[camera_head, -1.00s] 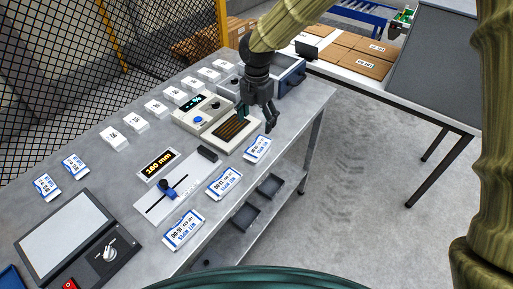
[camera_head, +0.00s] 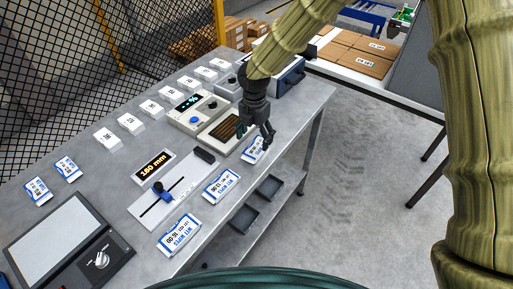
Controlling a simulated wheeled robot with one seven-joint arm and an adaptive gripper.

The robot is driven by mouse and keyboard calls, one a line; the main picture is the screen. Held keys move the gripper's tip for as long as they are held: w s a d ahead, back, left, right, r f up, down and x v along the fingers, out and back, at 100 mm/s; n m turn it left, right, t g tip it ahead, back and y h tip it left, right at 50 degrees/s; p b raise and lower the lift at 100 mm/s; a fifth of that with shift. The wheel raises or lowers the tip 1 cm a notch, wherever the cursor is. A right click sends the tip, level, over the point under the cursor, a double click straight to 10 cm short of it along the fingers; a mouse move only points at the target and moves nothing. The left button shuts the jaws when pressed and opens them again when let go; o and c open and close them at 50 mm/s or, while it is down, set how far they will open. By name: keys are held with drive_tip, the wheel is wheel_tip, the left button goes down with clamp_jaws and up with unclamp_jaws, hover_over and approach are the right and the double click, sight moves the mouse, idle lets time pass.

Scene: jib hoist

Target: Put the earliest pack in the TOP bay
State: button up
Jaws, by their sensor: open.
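Three white-and-blue wet wipes packs lie along the table's front edge. The nearest pack (camera_head: 180,236) reads what looks like 16:00. The middle pack (camera_head: 221,186) seems to read 13:00. The far pack (camera_head: 252,153) is partly hidden by my gripper and its time cannot be read. Two smaller-looking blue-and-white packs, one (camera_head: 38,190) and another (camera_head: 67,168), lie at the far left; their print is too small to read. My gripper (camera_head: 256,134) is open and empty, pointing down above or just beside the far pack. I cannot make out a bay marked TOP.
A slatted device (camera_head: 218,133) stands close left of my gripper. A slide gauge (camera_head: 158,210) with a 160 mm display (camera_head: 154,167) lies mid-table. Several white numbered blocks (camera_head: 130,124) line the back. Dark trays (camera_head: 270,187) sit below the front edge.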

sight(256, 146)
drive_tip(key=f, duration=0.1)
drive_tip(key=f+p, duration=0.2)
drive_tip(key=shift+w+d+f, duration=0.15)
drive_tip(key=shift+w+d, duration=0.1)
drive_tip(key=shift+w, duration=0.05)
drive_tip(key=shift+f, duration=0.85)
drive_tip(key=shift+c, duration=0.4)
drive_tip(key=c, duration=1.1)
